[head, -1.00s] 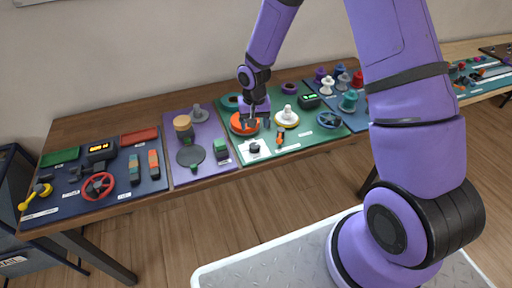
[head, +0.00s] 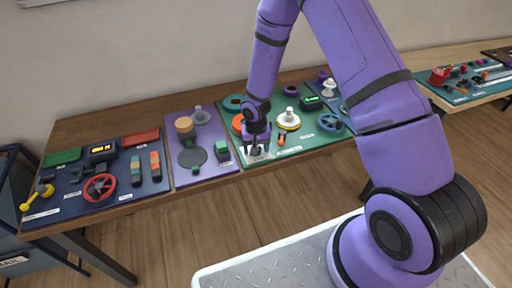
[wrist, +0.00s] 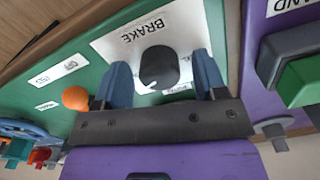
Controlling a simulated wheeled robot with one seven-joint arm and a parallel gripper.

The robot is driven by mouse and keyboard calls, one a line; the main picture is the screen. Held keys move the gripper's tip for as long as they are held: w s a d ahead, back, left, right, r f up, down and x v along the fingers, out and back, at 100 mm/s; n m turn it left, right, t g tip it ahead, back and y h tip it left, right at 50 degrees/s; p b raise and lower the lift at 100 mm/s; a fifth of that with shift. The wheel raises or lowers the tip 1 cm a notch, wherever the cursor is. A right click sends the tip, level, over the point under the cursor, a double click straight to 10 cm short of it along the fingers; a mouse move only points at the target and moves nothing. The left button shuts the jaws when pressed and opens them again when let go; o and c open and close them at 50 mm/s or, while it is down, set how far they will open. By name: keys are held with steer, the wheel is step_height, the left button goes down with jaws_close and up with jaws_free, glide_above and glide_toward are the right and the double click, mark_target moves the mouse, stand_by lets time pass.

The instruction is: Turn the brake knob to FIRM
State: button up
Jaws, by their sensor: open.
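The brake knob (wrist: 158,68) is a dark round knob with a white pointer mark, on a white plate (wrist: 108,48) lettered BRAKE on the green board. In the wrist view it lies between the two blue fingers of my gripper (wrist: 165,82), with a gap on each side. The plate's smaller lettering is partly hidden, so I cannot read the setting. In the head view my gripper (head: 257,150) points down over the plate at the green board's front left, and mostly hides the knob.
An orange ball-ended part (wrist: 75,97) stands beside the plate. A green block (wrist: 301,80) sits on the purple board. In the head view a white spool (head: 289,120), an orange ring (head: 238,124) and a blue handwheel (head: 330,122) are on the green board.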

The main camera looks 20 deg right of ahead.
steer(key=c, duration=0.9)
steer(key=shift+n, duration=0.3)
steer(key=n, duration=0.9)
steer(key=shift+n, duration=2)
